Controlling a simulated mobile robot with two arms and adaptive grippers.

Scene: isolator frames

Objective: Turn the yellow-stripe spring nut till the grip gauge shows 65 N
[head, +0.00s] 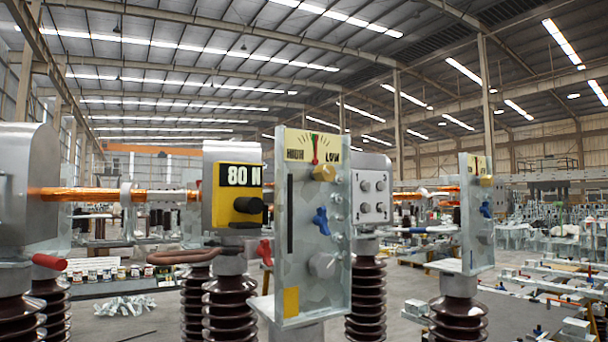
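The grip gauge (232,192) is a yellow box with a black "80 N" readout and a dark round knob, set against a grey metal housing. In front of it stands a galvanized plate (303,235) with a yellow patch (291,302) at its lower left. A dial (314,148) marked HIGH and LOW tops the plate, its pointer near the middle. I cannot tell which part is the yellow-stripe spring nut. Neither gripper is in view.
Brown ribbed insulators (232,310) stand below the housings. A copper bar (105,194) runs in from the left. A red handle (265,252) sticks out left of the plate. A similar plate (477,215) stands at right. Metal parts lie on the floor.

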